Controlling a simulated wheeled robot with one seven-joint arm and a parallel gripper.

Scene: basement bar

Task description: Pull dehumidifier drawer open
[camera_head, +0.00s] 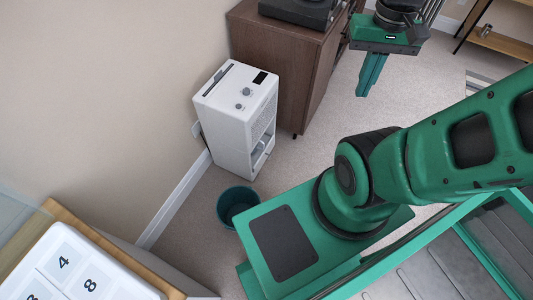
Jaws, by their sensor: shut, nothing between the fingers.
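The dehumidifier (222,118) is a white upright box on the floor against the wall at left of centre. Its top carries two knobs and a small dark display. Its front faces right and has a grille above an opening low down (262,151), where the drawer's exact state is too small to tell. My gripper (369,88) is at the upper right, green, pointing down, its fingers together and empty. It is well apart from the dehumidifier, to its right and in front of the brown cabinet.
A brown cabinet (285,75) with a black device (297,10) on top stands right behind the dehumidifier. A dark teal bin (238,203) stands on the floor just in front. A board with numbers (70,270) is at lower left. Carpet right of the dehumidifier is clear.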

